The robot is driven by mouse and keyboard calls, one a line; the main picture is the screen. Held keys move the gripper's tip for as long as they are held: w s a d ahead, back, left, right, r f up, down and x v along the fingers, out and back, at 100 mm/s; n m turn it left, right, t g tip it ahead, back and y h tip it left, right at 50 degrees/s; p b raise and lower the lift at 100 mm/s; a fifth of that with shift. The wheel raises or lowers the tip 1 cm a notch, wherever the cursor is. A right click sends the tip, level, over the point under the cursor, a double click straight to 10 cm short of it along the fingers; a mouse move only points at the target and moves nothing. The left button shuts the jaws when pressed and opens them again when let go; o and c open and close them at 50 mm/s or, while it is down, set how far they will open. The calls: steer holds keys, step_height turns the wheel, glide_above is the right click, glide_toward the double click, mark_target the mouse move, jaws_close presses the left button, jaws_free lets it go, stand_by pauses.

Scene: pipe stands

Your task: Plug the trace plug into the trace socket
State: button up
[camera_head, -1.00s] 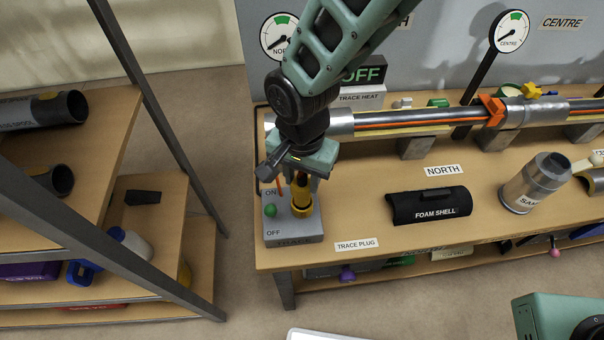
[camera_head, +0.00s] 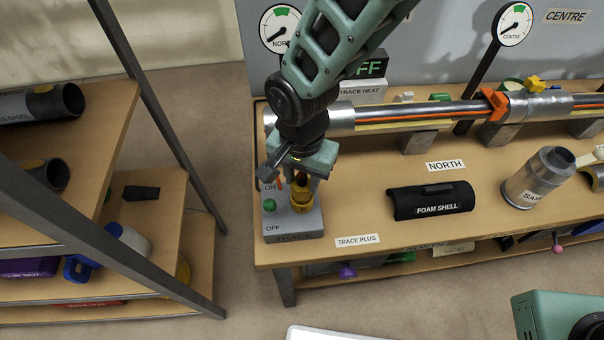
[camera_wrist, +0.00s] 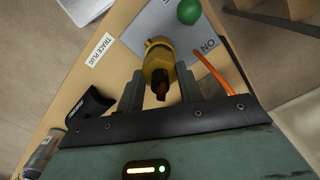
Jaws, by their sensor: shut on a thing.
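The trace plug (camera_head: 302,193) is a yellow cylinder with a dark brown top. It stands about upright over the grey trace box (camera_head: 292,226), at the near left end of the bench. A wider yellow collar is at its lower end, where the trace socket is hidden; I cannot tell whether the plug is fully seated. My gripper (camera_head: 305,176) is above the box, shut on the plug. In the wrist view the plug (camera_wrist: 158,66) is between the fingers of my gripper (camera_wrist: 160,90), with the box face (camera_wrist: 165,25) behind it.
The box has a green button (camera_head: 269,205) and ON and OFF marks. An orange cable (camera_wrist: 212,72) runs close beside the plug. The pipe (camera_head: 420,113) runs behind. A shelf rack (camera_head: 150,200) stands left.

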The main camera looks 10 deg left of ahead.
steer(key=shift+f+b, duration=0.4)
steer(key=shift+f, duration=0.25)
steer(key=o, duration=1.2)
steer(key=shift+c, duration=0.2)
step_height(320, 180, up, 5)
steer(key=p, duration=0.4)
steer(key=shift+r, duration=0.1)
step_height(320, 180, up, 17)
steer(key=b, duration=0.3)
steer(key=s+d+f+n, duration=0.2)
steer(key=s+d+n, duration=0.3)
steer(key=d, duration=0.5)
steer(key=s+d+f+n, duration=0.2)
steer(key=s+d+n, duration=0.3)
steer(key=d, duration=0.5)
steer(key=shift+s+n+y, duration=0.3)
steer(key=shift+s, duration=0.2)
